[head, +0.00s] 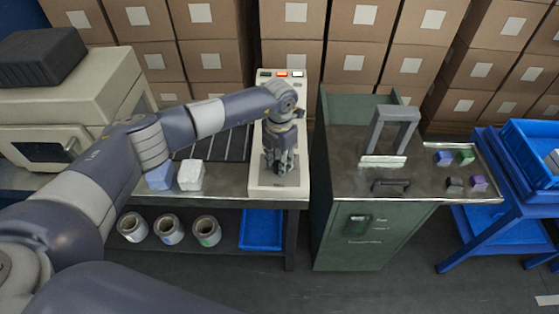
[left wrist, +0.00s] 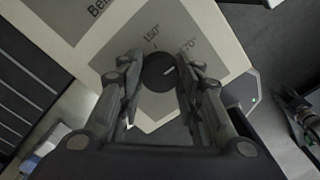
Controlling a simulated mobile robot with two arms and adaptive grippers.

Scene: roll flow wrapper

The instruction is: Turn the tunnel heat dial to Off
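The dial (left wrist: 158,72) is a round black knob with a short white pointer line, on a grey patch of the pale control panel (left wrist: 225,28). Its line points toward the right, near the "170°" label; "150°" is printed above the knob. My left gripper (head: 280,168) hangs over the panel's lower part. In the left wrist view its fingers (left wrist: 157,68) are open, one on each side of the knob, with small gaps visible.
A green cabinet (head: 340,225) with a grey arch (head: 392,125) stands close on the right. Stacked cartons (head: 295,20) fill the back.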

